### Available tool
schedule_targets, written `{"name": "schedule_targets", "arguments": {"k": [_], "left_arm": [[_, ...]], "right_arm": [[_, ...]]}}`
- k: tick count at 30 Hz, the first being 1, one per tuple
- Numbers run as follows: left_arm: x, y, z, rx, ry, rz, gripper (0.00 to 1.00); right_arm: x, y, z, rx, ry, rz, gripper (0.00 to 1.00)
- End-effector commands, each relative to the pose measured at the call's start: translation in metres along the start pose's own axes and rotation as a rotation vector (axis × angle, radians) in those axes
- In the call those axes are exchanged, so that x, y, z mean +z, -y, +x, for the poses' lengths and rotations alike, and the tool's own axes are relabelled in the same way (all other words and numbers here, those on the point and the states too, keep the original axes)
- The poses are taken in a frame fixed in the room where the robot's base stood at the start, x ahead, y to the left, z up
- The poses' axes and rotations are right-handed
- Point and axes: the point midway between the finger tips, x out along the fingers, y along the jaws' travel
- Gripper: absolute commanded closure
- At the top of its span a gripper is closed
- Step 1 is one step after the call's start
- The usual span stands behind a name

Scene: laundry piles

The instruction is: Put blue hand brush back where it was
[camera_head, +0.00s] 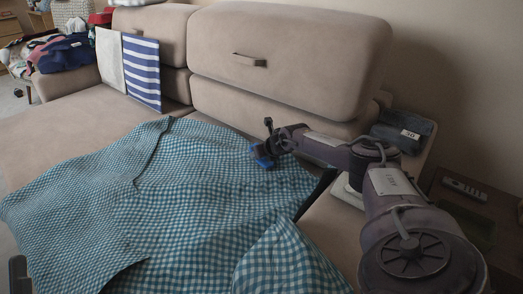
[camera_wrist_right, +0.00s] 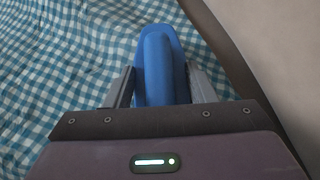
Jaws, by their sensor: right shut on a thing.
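The blue hand brush (camera_head: 263,161) is at the far right part of a blue-and-white checked cloth (camera_head: 190,190) on the sofa, near the backrest. My right gripper (camera_head: 270,150) is shut on the blue hand brush. In the right wrist view the brush (camera_wrist_right: 158,65) sits between the two fingers (camera_wrist_right: 160,88), with the checked cloth (camera_wrist_right: 60,60) below it. I cannot tell whether the brush touches the cloth. A dark part (camera_head: 18,272) at the bottom left edge of the head view may be a finger of my left gripper; its opening does not show.
The beige sofa backrest (camera_head: 285,50) rises behind the cloth. A striped towel (camera_head: 141,72) and a pale cloth (camera_head: 110,60) hang at the left. A clothes pile (camera_head: 62,52) is at the far left. The seat at left is bare.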

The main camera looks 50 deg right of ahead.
Motion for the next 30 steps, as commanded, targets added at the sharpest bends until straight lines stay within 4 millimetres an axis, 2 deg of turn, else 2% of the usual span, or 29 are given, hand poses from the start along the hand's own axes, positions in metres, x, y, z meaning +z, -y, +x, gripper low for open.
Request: {"name": "schedule_targets", "arguments": {"k": [1,12,26,27,30], "left_arm": [[-0.005,0.000,0.000,0.000,-0.028,0.001,0.64],[0.001,0.000,0.000,0.000,0.006,0.000,0.64],[-0.011,0.000,0.000,-0.001,-0.056,0.002,0.64],[-0.013,0.001,0.000,-0.001,-0.064,0.002,0.64],[-0.014,0.001,0.001,0.000,-0.067,0.003,0.64]], "right_arm": [[-0.002,0.000,0.002,0.000,0.001,0.000,0.78],[-0.006,0.000,0.006,0.000,0.001,0.000,0.78],[-0.008,0.000,0.008,0.000,0.001,0.000,0.78],[-0.009,0.000,0.008,0.000,0.000,0.000,0.47],[-0.009,0.000,0.008,0.000,0.000,0.000,0.34]]}}
